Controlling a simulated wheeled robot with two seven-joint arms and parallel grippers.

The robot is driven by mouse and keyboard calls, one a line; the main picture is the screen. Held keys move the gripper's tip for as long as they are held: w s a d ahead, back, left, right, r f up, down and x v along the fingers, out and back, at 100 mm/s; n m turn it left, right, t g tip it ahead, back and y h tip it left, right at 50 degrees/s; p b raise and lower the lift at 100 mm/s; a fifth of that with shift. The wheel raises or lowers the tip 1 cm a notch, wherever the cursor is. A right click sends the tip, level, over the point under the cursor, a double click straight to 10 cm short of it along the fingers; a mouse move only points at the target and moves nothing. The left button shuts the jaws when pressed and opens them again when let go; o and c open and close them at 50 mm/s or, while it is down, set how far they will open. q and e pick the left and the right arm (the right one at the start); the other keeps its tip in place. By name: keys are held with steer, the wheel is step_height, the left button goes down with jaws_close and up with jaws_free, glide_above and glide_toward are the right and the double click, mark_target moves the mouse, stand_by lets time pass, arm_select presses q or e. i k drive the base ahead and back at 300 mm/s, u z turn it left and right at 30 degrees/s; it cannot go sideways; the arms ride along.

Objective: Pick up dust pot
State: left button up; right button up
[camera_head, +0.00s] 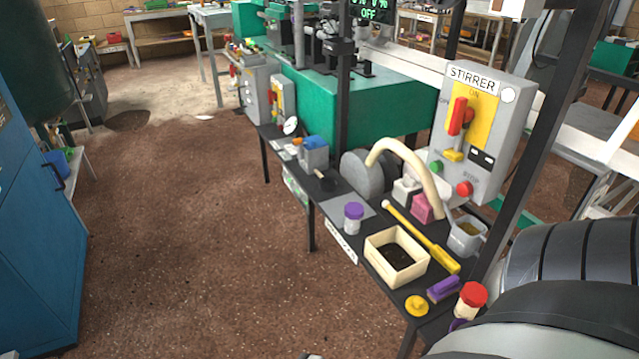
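No label reading dust pot is legible, so I cannot tell for certain which container is the dust pot. On the narrow dark bench stand a small pale jar with a purple lid (353,217), a jar with a red lid (470,301) at the near end, and a grey open pot (467,236) with yellowish contents by the stirrer box. A cream square box (397,257) with dark material inside sits between them. Neither gripper can be made out. A large dark arm part of mine fills the lower right. A small grey bit at the bottom edge is unclear.
The bench (324,204) also holds a yellow-handled tool (424,238), a purple brush (443,289), a yellow knob (416,305) and a pink block (423,207). The grey STIRRER box (483,130) and a dark post rise behind. Open brown floor (190,230) lies left, towards a blue cabinet (38,230).

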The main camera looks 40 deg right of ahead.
mark_target(351, 228)
steer(key=z, duration=0.15)
steer(key=i, duration=2)
steer(key=z, duration=1.45)
steer(key=i, duration=1.4)
steer(key=z, duration=1.45)
steer(key=i, duration=0.15)
steer(key=z, duration=0.1)
